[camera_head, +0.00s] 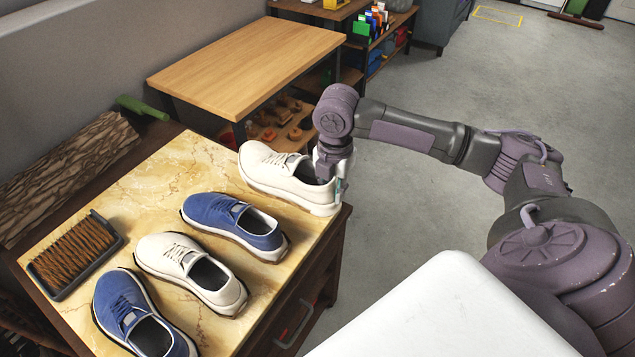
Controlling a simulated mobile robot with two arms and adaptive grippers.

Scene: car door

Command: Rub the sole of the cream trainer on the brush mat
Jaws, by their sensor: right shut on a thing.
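My right gripper (329,178) is shut on the heel end of a cream trainer (268,170). This trainer is over the far right corner of the marble-topped cabinet (183,155), toe to the left. I cannot tell if its sole touches the top. The fingertips are partly hidden at the shoe's opening. A second cream trainer (168,254) sits upright between two blue trainers. The brush mat (75,252), brown bristles in a dark frame, lies at the top's left edge. My left gripper is not in view.
One blue trainer (213,209) sits between the cream ones; another (118,298) is nearest me. A rough wooden log (68,175) lies behind the cabinet top's left side. A wooden table (250,62) stands beyond. Marble between mat and far edge is bare.

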